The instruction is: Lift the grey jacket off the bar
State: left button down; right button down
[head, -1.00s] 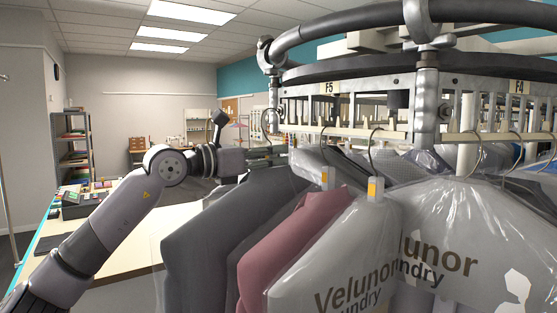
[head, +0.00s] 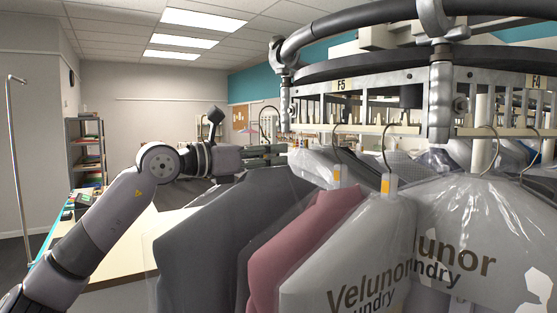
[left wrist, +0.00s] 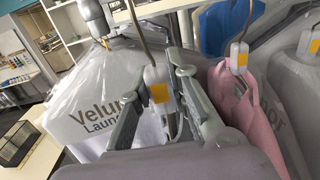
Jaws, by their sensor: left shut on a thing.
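The grey jacket (head: 205,225) hangs upright at the left end of the row, under a thin clear cover. My left gripper (head: 268,152) is at its top. In the left wrist view its two fingers (left wrist: 160,100) are shut around the white hanger neck with a yellow tag (left wrist: 159,93), and grey cloth (left wrist: 190,162) lies below. A thin hanger hook (head: 268,110) rises above the gripper, left of the bar end (head: 350,128); I cannot tell whether it touches the bar. My right gripper is not in view.
A pink garment (head: 305,235) and bagged garments (head: 365,250) hang close on the right. The rail's steel post (head: 440,100) and upper ring stand above. A pale counter (head: 120,245) lies at left, with a shelf (head: 88,150) behind. The space left of the jacket is freer.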

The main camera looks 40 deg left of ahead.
pick_arm(q)
jog(key=shift+b+v, duration=3.25)
jog(key=shift+v, duration=2.8)
jog(key=shift+b+v, duration=0.7)
jog(key=shift+v, duration=0.8)
jog(key=shift+b+v, duration=0.5)
jog(key=shift+v, duration=0.95)
